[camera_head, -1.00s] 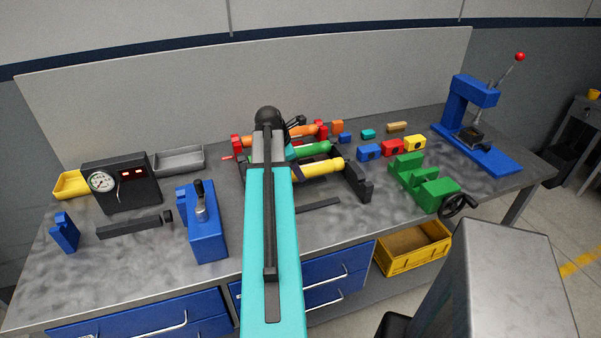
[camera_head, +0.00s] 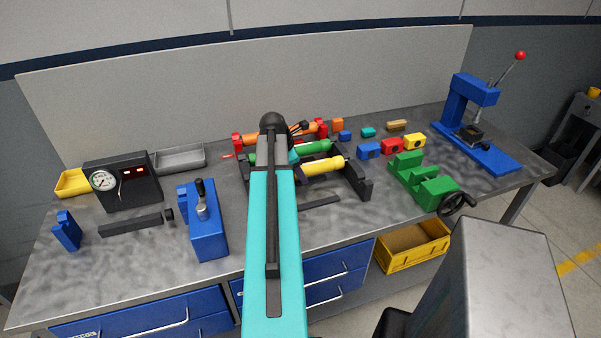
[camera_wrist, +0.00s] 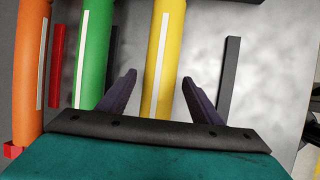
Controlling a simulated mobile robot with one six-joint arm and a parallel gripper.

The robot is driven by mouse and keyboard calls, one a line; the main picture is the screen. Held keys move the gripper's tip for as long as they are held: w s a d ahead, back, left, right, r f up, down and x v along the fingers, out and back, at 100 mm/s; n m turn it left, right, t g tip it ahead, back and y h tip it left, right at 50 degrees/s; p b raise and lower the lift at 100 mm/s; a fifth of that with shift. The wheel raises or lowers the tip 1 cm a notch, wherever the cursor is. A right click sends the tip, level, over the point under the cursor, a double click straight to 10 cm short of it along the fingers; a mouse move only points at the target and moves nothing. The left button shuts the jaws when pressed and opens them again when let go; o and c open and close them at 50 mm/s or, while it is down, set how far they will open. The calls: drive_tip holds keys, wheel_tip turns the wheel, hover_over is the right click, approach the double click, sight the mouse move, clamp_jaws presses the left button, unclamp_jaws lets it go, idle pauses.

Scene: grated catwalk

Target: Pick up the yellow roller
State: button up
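The yellow roller (camera_head: 322,167) lies in a dark rack on the workbench, nearest the front of several rollers. In the wrist view the yellow roller (camera_wrist: 163,62) runs up the picture between the two fingers of my gripper (camera_wrist: 158,80). My gripper is open, with clear space on both sides of the roller. The fingers do not touch it; how far above it they are, I cannot tell.
A green roller (camera_wrist: 95,55) and an orange roller (camera_wrist: 32,70) lie parallel, left of the yellow one. A dark bar (camera_wrist: 229,75) lies to the right. A green vise (camera_head: 420,180) and coloured blocks (camera_head: 392,147) stand right of the rack.

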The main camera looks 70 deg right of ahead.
clamp_jaws()
drive_tip(key=shift+r, duration=0.2)
drive_tip(key=shift+d+r+b, duration=0.1)
drive_tip(key=shift+r+b, duration=1)
drive_tip(key=shift+r, duration=3.75)
drive_tip(key=shift+r, duration=0.15)
